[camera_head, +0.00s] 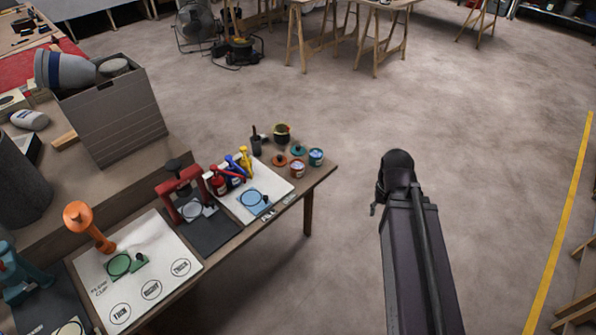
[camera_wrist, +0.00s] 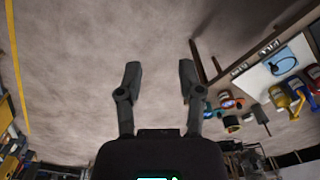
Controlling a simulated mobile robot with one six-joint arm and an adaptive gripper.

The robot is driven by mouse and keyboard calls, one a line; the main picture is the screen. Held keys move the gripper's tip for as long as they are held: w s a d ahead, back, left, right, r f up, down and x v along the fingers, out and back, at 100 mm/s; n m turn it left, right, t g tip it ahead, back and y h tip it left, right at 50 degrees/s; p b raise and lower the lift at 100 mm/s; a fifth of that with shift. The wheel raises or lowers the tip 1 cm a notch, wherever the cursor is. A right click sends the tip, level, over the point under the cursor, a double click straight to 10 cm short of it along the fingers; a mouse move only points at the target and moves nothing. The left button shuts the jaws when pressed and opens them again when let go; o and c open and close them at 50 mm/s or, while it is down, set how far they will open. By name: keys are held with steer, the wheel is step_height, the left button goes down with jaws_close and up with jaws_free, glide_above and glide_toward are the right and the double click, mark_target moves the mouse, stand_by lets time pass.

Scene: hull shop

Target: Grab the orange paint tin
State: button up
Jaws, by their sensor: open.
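The orange paint tin (camera_head: 297,170), small with a pale label, stands at the right end of the workbench (camera_head: 322,172). In the wrist view the orange tin (camera_wrist: 228,101) shows upside down, right of my fingers, near the teal tin. My gripper (camera_wrist: 160,72) is open and empty, with bare floor between its fingers. In the head view my arm is right of the bench over the floor, and its fingers are not clear there.
A dark pot with a yellow rim (camera_head: 282,131) and a dark cup (camera_head: 257,145) stand behind the tins. A white board (camera_head: 280,185) with red, blue and yellow bottles lies left of them. The floor (camera_head: 350,230) between bench and arm is clear.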

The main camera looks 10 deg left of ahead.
steer(key=w+a+f+n+t+y+b, duration=0.4)
steer(key=w+a+f+b, duration=0.6)
steer(key=w+b, duration=0.4)
steer(key=w+a+f+n+t+y+b, duration=0.3)
steer(key=w+a+f+t+b, duration=0.3)
steer(key=w+a+f+b, duration=0.4)
steer(key=w+a+y+b, duration=0.1)
steer(key=w+a+b, duration=0.1)
steer(key=w+b, duration=0.3)
steer(key=shift+f+n+t+y+b, duration=0.2)
steer(key=shift+n+t+y+b, duration=0.15)
steer(key=shift+b, duration=1)
steer(key=shift+w, duration=0.1)
steer(key=shift+b+x, duration=1.55)
steer(key=shift+x, duration=2.55)
steer(key=shift+f, duration=0.1)
steer(key=shift+b+x, duration=1.05)
steer(key=shift+x, duration=1.7)
